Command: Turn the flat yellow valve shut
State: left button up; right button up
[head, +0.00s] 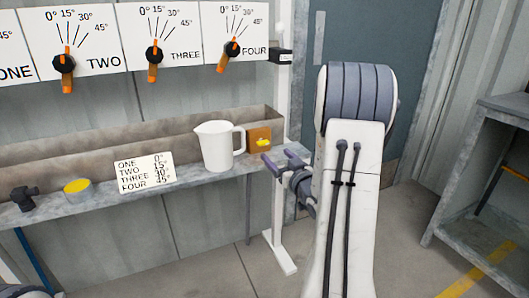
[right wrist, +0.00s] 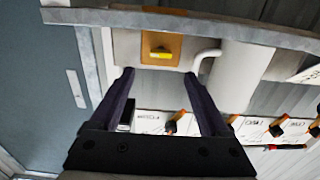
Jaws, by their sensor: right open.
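A small yellow valve handle (head: 263,142) sits on an orange-brown plate (head: 254,132) at the right end of the shelf. In the right wrist view the yellow handle (right wrist: 160,53) lies across the plate (right wrist: 147,43), ahead of and between my fingertips. My right gripper (head: 281,160) is open and empty, its fingers pointing at the plate from the near right side. It also shows in the right wrist view (right wrist: 159,76), apart from the handle. My left gripper is not in view.
A white pitcher (head: 216,147) stands just left of the plate. A card (head: 146,173), a yellow disc (head: 77,186) and a dark fitting (head: 24,198) are along the shelf (head: 195,183). Dial panels (head: 165,20) hang above. A white post (head: 283,110) stands at the shelf's right end.

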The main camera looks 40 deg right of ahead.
aim_at(264, 143)
jog(key=b+x, duration=0.1)
jog(key=x, duration=0.8)
jog(key=shift+w+a, duration=0.1)
jog(key=shift+w, duration=0.05)
grip_shut()
